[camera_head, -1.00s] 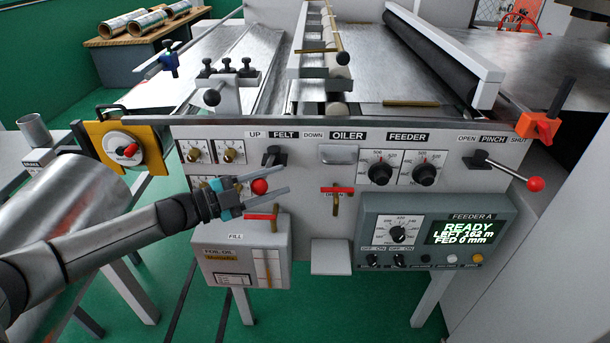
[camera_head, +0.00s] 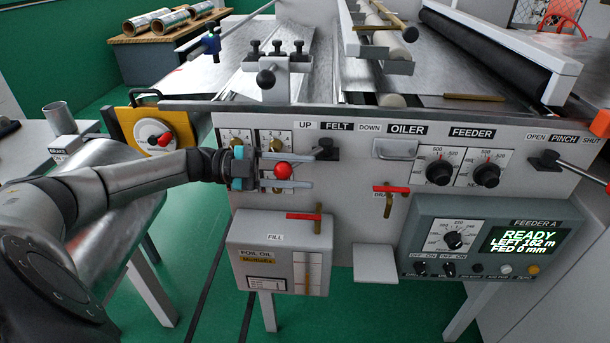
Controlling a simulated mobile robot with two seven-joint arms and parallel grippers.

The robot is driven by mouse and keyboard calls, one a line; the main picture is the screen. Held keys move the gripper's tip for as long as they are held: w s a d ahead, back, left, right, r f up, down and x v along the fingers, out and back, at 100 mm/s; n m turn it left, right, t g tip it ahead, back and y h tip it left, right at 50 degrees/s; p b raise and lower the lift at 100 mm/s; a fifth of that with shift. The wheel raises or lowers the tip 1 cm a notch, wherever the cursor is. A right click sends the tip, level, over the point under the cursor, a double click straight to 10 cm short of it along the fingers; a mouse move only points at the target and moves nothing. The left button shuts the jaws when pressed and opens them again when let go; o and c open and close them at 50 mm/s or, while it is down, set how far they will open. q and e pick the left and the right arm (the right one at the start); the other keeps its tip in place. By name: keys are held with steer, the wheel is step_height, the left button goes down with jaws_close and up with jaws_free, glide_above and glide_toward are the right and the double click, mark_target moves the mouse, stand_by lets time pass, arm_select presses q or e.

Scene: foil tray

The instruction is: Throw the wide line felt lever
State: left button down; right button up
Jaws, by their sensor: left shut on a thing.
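The felt lever has a dark pivot block (camera_head: 325,149) on the white front panel, between the UP label (camera_head: 305,125) and the DOWN label (camera_head: 370,127). Its red ball knob (camera_head: 283,171) sits left of and a little below the pivot, so the lever leans toward the UP side. My left gripper (camera_head: 290,172) comes in from the left with one finger above and one below the knob, shut on it. Much of the lever's shaft is hidden by the upper finger and the knob. My right gripper is not in view.
Brass valves (camera_head: 275,146) sit just behind my left gripper. The pinch lever (camera_head: 575,172) is at far right. A yellow brake plate (camera_head: 130,120) stands left.

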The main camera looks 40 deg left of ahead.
arm_select(q)
steer(key=shift+a, duration=0.1)
steer(key=c, duration=0.8)
jaws_free()
steer(key=shift+w, duration=0.1)
steer(key=o, duration=0.3)
steer(key=shift+o, duration=0.4)
steer(key=shift+r, duration=0.1)
